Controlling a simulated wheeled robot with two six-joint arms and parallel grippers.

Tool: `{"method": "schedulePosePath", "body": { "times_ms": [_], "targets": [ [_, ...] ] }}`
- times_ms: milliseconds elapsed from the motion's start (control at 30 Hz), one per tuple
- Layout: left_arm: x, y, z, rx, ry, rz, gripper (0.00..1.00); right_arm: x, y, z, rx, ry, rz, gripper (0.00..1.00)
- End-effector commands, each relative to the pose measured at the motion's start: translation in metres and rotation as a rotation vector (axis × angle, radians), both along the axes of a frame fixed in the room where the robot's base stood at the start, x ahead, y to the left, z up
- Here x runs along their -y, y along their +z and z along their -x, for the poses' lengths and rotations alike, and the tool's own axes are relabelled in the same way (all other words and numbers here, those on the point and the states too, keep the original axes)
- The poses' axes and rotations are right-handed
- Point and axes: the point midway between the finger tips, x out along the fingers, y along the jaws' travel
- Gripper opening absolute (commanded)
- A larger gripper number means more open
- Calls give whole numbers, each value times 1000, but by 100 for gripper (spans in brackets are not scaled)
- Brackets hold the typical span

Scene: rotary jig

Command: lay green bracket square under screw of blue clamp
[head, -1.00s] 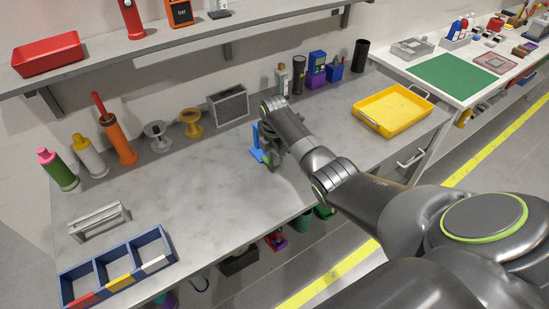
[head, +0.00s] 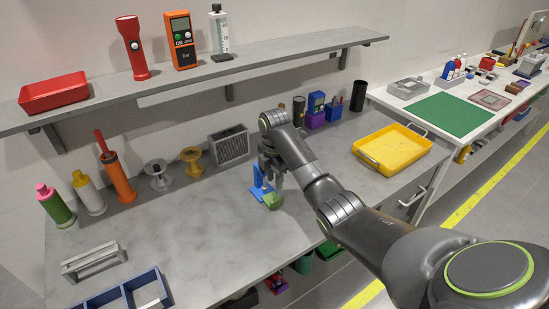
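The blue clamp (head: 258,182) stands on the grey bench near its middle, with an upright post and a flat foot. The green bracket (head: 273,201) is at the clamp's right front side, close to its foot. I cannot tell whether it rests on the clamp or sits square under the screw. My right gripper (head: 271,184) points down just above the bracket and beside the clamp's post, partly hiding the clamp's upper part and screw. It is too small to tell whether the fingers grip the bracket. My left gripper is out of view.
A yellow tray (head: 394,151) is to the right on the bench. A grey mesh box (head: 229,146), spools and colored bottles line the back. A blue divided bin (head: 122,292) is at front left. The bench between is clear. A shelf (head: 190,74) runs above.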

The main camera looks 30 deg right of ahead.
Motion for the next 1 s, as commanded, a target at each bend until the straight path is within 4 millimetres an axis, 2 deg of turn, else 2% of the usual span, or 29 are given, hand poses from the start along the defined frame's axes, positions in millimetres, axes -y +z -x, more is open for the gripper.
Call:
{"method": "schedulePosePath", "body": {
  "times_ms": [100,200,300,533,933,1000],
  "targets": [
    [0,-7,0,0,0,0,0,0,30,-1,6,0,2,31],
    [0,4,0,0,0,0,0,0,60,-1,4,0,2,31],
    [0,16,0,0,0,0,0,0,74,0,-1,-1,0,31],
    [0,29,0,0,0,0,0,0,87,0,-1,-1,0,31],
    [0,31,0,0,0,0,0,0,88,0,0,-1,0,31],
    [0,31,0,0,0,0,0,0,87,0,0,-1,0,25]
  ]
}}
